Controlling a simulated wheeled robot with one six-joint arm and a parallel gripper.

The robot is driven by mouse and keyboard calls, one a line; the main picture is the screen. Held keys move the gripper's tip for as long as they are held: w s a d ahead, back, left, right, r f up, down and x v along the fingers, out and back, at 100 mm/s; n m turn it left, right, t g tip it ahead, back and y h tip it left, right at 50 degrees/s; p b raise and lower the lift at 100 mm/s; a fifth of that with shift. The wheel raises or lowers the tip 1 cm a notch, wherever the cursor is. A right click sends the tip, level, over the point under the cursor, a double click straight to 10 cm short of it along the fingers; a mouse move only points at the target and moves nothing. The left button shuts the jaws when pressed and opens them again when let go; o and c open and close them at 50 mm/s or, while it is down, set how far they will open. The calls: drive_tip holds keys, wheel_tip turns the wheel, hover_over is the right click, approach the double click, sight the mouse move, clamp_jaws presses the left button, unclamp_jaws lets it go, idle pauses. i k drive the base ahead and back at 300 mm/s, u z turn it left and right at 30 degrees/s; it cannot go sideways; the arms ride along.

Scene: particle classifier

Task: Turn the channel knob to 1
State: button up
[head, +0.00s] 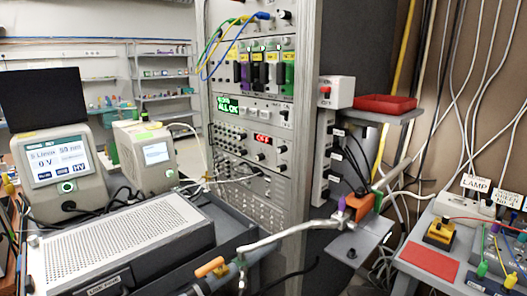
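A tall equipment rack (305,60) stands in the middle of the head view, its panels facing left. A panel in it has a red-lit display (262,140) that seems to read "OFF". Small dark round knobs sit near that display, one below it (260,156) and others to its right (282,149). Which of these is the channel knob, and where it points, is too small to tell. A green-lit display (229,104) higher up seems to read "ALL OK". My gripper is not in view.
A perforated metal box (125,240) and two beige instruments with screens (65,163) (145,155) stand at the left. A metal tube with an orange handle (211,266) crosses the front. A shelf with a red tray (386,103) and hanging cables are at the right.

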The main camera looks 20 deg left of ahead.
sight(259, 157)
drive_tip(key=z, duration=0.05)
drive_tip(key=k, duration=0.5)
drive_tip(key=u, duration=0.85)
drive_tip(key=i, duration=1.2)
